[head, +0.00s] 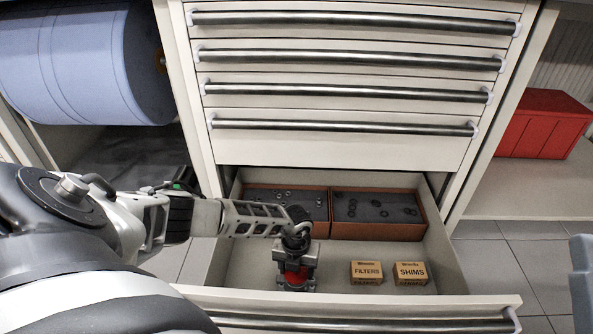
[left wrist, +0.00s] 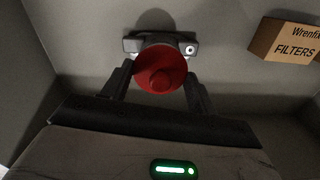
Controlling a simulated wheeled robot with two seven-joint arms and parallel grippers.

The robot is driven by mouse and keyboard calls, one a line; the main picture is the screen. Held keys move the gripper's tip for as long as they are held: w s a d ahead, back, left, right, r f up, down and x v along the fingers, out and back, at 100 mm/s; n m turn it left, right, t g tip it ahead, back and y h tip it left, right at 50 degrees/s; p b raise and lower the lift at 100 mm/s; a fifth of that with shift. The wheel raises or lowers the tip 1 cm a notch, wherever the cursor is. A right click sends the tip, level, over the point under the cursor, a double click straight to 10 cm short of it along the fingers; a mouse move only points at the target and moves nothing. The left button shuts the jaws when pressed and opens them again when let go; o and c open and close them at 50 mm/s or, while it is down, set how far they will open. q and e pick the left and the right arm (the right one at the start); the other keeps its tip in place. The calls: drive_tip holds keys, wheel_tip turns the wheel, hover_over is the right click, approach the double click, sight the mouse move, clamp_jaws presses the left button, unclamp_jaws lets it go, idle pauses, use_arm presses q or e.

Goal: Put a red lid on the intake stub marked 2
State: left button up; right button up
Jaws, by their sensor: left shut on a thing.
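My left gripper (head: 294,278) reaches down into the open bottom drawer and is shut on a red lid (head: 292,273). In the left wrist view the round red lid (left wrist: 160,68), with a small raised knob in its middle, sits between the two dark fingers of my left gripper (left wrist: 158,80). The drawer floor shows close behind it; I cannot tell whether the lid touches it. No intake stub marked 2 shows in either view. My right gripper is not in view.
The open drawer (head: 355,270) holds two orange-edged trays (head: 427,225) with small rings and nuts at its back. A FILTERS box (head: 366,271) and a SHIMS box (head: 410,272) stand right of my gripper. Shut drawers (head: 340,150) are above; a red case (head: 545,125) is at right.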

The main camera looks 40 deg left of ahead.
use_arm(q)
drive_tip(key=shift+f, duration=0.1)
drive_tip(key=o, duration=1)
